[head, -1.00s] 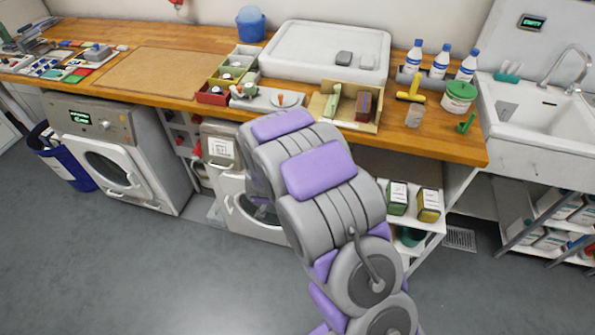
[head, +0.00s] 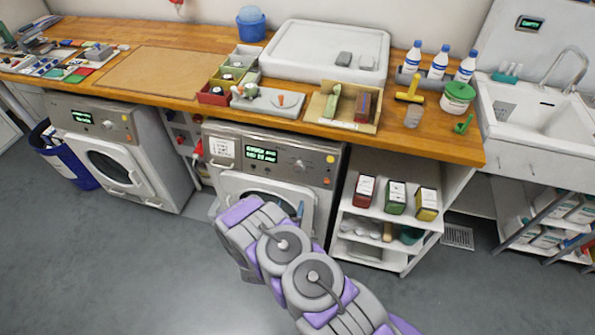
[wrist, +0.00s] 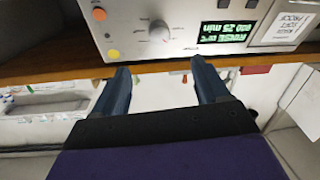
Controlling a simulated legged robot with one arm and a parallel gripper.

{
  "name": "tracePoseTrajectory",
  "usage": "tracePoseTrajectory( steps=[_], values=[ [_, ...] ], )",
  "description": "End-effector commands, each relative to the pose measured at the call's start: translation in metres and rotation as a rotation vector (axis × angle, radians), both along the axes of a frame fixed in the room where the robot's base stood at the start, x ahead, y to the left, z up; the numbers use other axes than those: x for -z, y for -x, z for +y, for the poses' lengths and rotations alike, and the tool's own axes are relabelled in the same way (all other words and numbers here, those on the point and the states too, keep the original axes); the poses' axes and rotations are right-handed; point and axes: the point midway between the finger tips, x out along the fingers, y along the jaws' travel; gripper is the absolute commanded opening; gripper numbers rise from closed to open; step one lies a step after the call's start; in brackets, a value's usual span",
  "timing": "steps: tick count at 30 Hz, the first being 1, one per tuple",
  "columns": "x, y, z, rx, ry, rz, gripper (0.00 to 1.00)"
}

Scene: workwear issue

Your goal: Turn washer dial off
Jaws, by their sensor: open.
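The washer (head: 262,160) under the bench has a grey control panel with a lit display (head: 261,154) and a round dial (head: 299,165). In the wrist view the panel is upside down; its dial (wrist: 159,31) is a grey knob, and the lit display (wrist: 228,32) reads rinse and 25 min. My gripper (wrist: 160,70) is open and empty, its two dark fingers apart. In that picture the fingertips lie just below the dial, on either side of it, not around it. In the head view my arm covers part of the washer door and mostly hides the gripper.
A second machine (head: 103,125) with its own panel stands left. A white shelf unit (head: 375,215) with several boxes stands right of the washer. The wooden bench (head: 130,98) overhangs both machines. Grey floor (head: 110,270) is clear in front.

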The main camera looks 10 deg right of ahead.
Motion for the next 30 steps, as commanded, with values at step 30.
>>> tracePoseTrajectory(
  steps=[30],
  values=[
    [0.002, -0.115, -0.043, -0.012, 0.033, -0.038, 0.74]
  ],
)
